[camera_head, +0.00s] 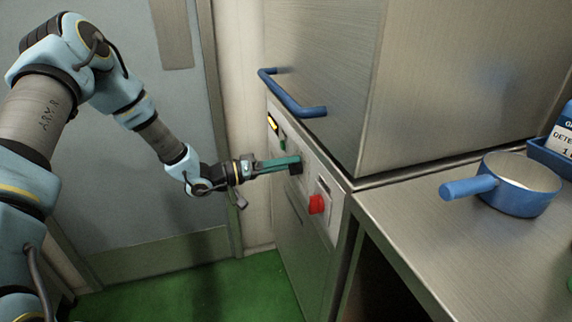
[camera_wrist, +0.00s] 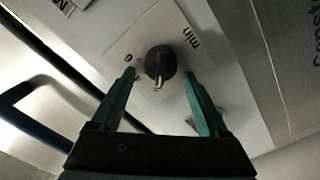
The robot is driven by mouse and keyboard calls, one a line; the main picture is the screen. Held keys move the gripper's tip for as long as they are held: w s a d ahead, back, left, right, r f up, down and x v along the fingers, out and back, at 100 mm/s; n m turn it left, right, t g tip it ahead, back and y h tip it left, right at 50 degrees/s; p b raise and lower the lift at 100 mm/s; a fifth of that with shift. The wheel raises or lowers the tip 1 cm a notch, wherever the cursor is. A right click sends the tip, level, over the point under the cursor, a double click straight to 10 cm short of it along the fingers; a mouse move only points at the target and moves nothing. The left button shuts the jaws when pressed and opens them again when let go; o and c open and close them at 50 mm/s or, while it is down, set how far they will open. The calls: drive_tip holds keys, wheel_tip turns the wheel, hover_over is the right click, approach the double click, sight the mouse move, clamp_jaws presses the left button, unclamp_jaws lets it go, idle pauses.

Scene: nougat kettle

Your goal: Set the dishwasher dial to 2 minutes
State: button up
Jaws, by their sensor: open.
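The dishwasher dial (camera_wrist: 160,62) is a round black knob on a pale square plate with markings, among them "min" and a "6". It shows near the middle of the wrist view, its pointer ridge toward the bottom of that picture. In the head view the dial (camera_head: 296,167) is a small dark shape on the dishwasher's front panel, partly hidden by my fingers. My gripper (camera_wrist: 160,85) is open, with one teal finger on each side of the dial and visible gaps to it. In the head view my gripper (camera_head: 290,162) reaches the panel from the left.
A red button (camera_head: 317,204) sits right of the dial on the panel. A blue handle (camera_head: 292,100) juts out above. A blue pan (camera_head: 519,190) stands on the steel counter (camera_head: 440,240) at right.

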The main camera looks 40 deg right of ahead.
drive_tip(key=b+v, duration=0.1)
drive_tip(key=v, duration=0.9)
drive_tip(key=shift+w+a+b, duration=0.15)
drive_tip(key=shift+a+b, duration=0.15)
drive_tip(key=shift+a, duration=0.05)
drive_tip(key=w+a+r+n+t+y+p, duration=0.1)
drive_tip(key=w+a+t+y, duration=0.1)
drive_tip(key=w+a+t, duration=0.3)
drive_tip(key=w+a+r+n+t+y+p, duration=0.2)
drive_tip(key=w+t+y, duration=0.15)
drive_tip(key=w, duration=0.35)
drive_tip(key=w+a+r+n+t+y+p, duration=0.2)
drive_tip(key=w+a+t+y, duration=0.2)
drive_tip(key=a, duration=0.7)
drive_tip(key=s+a+r+n+g+y+p, duration=0.1)
drive_tip(key=s+a+r+n+y, duration=0.15)
drive_tip(key=a, duration=0.55)
drive_tip(key=s+a+r+n+y+p, duration=0.1)
drive_tip(key=s+a+r+n+y, duration=0.2)
drive_tip(key=a, duration=0.5)
drive_tip(key=s+a+r+g, duration=0.1)
drive_tip(key=s+a+r, duration=0.1)
drive_tip(key=s, duration=0.4)
drive_tip(key=s+a+r+n+g+y+p, duration=0.1)
drive_tip(key=s+a+r+g, duration=0.1)
drive_tip(key=s, duration=0.3)
drive_tip(key=shift+s+a+y, duration=0.3)
drive_tip(key=shift+s+a, duration=0.1)
drive_tip(key=shift+a, duration=0.25)
